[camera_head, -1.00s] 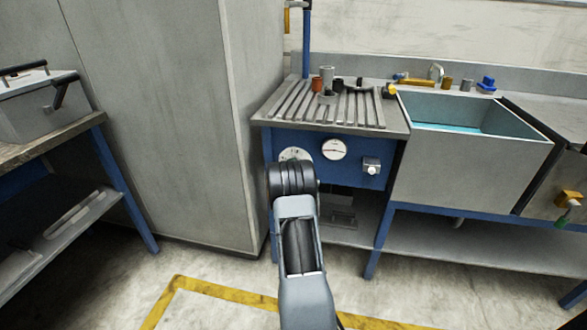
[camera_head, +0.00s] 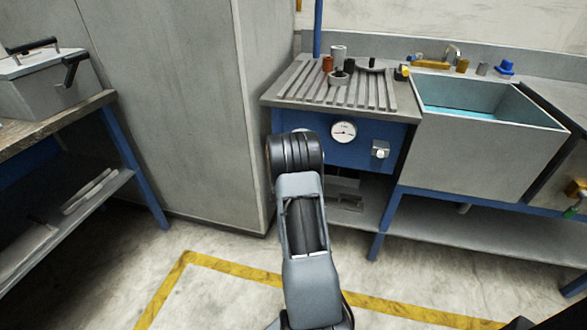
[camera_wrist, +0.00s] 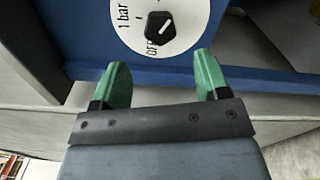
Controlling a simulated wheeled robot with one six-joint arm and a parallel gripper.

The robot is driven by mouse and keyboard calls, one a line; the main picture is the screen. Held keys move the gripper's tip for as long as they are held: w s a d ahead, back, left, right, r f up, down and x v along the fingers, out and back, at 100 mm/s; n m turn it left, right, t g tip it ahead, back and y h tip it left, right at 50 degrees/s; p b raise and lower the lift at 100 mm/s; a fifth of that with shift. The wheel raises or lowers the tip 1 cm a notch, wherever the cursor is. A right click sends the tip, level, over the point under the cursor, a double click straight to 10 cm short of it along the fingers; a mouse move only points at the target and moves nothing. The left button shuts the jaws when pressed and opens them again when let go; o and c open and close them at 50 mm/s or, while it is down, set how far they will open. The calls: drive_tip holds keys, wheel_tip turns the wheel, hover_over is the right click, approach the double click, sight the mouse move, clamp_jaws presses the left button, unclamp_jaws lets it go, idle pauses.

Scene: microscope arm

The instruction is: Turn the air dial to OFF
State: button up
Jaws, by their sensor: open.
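The air dial (camera_wrist: 125,30) is a white round plate on a blue panel in the wrist view, marked "1 bar" and "OFF". Its black knob (camera_wrist: 156,33) has a white pointer line slanting to the upper right; the OFF mark lies just below the knob, at its lower left. My gripper (camera_wrist: 161,76) is open and empty, its two green fingers apart, with the tips just below the knob in the picture. I see no contact with the knob. In the head view my arm hides the dial and the gripper.
The blue panel (camera_head: 368,152) also carries a gauge (camera_head: 343,131) and a small grey switch box (camera_head: 380,149). Above it is a slatted counter (camera_head: 290,88) with small items; a sink (camera_head: 480,142) stands to the right. A tall grey cabinet (camera_head: 180,110) stands close on the left.

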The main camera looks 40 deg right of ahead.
drive_tip(key=v, duration=0.6)
drive_tip(key=shift+a, duration=0.15)
drive_tip(key=shift+s, duration=0.1)
idle(0.3)
